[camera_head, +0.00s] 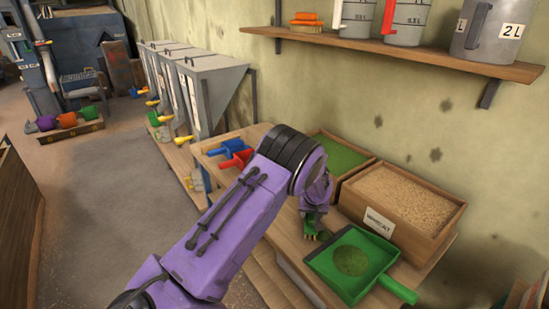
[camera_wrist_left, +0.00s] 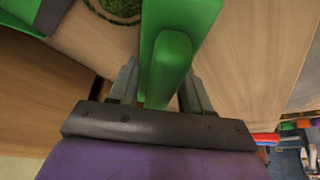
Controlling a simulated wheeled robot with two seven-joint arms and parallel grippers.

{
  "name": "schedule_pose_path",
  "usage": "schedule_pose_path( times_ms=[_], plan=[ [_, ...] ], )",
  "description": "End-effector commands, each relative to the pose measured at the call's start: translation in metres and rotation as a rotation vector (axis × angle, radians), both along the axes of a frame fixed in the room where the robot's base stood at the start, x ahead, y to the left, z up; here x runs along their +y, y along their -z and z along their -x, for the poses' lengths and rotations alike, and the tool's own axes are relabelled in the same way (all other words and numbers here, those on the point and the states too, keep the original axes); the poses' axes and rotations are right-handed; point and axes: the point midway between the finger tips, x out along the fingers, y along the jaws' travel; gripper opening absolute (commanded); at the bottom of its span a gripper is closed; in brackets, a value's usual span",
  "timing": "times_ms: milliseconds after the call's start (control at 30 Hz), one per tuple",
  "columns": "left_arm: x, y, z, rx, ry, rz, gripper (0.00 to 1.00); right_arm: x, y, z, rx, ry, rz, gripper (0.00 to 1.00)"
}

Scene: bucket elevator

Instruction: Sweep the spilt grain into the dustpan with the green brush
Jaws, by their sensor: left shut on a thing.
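My purple left arm reaches across the head view, and its left gripper (camera_head: 316,205) is low over the table at the near side of the crates. In the left wrist view, the left gripper (camera_wrist_left: 158,95) is shut on the green brush (camera_wrist_left: 168,60), whose handle runs between the fingers. Part of the brush (camera_head: 308,224) shows below the gripper in the head view. The green dustpan (camera_head: 326,262) lies just right of it, its handle pointing right. A round dark green patch (camera_head: 351,261) shows within the pan's outline. The brush's bristles are not clear. My right gripper is not in view.
A crate of wheat (camera_head: 376,226) and a crate with green contents (camera_head: 340,138) stand behind along the wall. Blue and red scoops (camera_head: 234,158) lie at the table's far left end. A shelf (camera_head: 400,52) with measuring jugs hangs above.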

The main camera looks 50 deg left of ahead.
Motion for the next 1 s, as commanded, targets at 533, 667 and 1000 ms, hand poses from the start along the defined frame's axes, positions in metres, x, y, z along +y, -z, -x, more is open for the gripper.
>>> schedule_pose_path(
  times_ms=[533,667,1000],
  plan=[
    [-0.04,0.0,0.0,0.0,0.003,0.0,0.24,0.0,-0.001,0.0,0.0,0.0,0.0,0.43],
    [-0.049,0.0,0.0,0.0,0.003,0.0,0.24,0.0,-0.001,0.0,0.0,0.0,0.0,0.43],
    [-0.068,-0.006,0.001,-0.001,0.0,0.001,0.24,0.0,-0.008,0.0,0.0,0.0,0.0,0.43]
  ],
)
